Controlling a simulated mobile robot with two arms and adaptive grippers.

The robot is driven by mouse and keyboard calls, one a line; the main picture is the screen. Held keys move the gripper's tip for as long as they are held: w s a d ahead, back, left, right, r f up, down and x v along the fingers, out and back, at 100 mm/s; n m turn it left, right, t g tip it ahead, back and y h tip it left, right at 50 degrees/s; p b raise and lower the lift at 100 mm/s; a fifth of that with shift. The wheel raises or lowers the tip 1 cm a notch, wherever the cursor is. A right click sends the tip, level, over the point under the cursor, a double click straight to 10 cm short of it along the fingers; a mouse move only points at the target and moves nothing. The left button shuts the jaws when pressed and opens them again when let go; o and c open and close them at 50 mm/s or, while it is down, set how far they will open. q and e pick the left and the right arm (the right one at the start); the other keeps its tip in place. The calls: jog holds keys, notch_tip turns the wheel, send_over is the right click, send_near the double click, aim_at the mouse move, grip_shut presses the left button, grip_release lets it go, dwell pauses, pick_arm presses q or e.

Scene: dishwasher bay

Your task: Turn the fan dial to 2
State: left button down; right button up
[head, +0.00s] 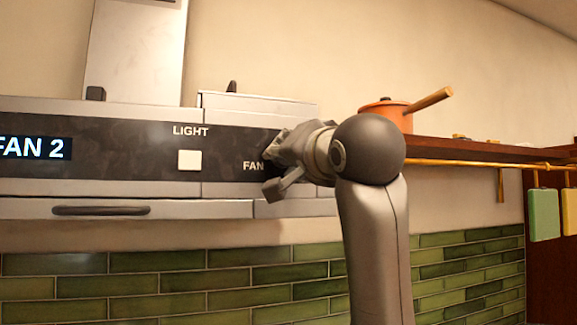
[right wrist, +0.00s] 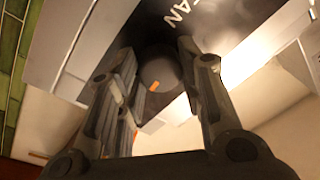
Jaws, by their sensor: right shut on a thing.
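The range hood's dark control panel (head: 120,146) carries a display (head: 36,148) that reads "FAN 2". The "FAN" label (head: 253,166) shows just left of my right gripper (head: 270,172). The gripper hides the dial in the head view. In the right wrist view the round dark dial (right wrist: 160,70) with an orange mark is between the two fingers of my right gripper, which is shut on it. The "FAN" lettering shows beside the dial there. My left gripper is not in view.
A white square light button (head: 189,160) sits under the word "LIGHT". A drawer-like front with a dark handle (head: 101,210) runs below the panel. An orange pot (head: 386,110) stands on the wooden shelf (head: 470,151) at right, behind my arm.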

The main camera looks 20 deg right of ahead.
jog(key=shift+a+f+m, duration=0.1)
jog(key=shift+f+m, duration=0.1)
jog(key=shift+m, duration=0.4)
jog(key=o, duration=1)
jog(key=shift+r, duration=0.15)
jog(key=shift+o, duration=0.2)
jog(key=shift+s, duration=0.1)
jog(key=s+f, duration=0.1)
jog(key=s, duration=1)
jog(key=shift+s+d, duration=0.35)
jog(key=shift+d, duration=0.05)
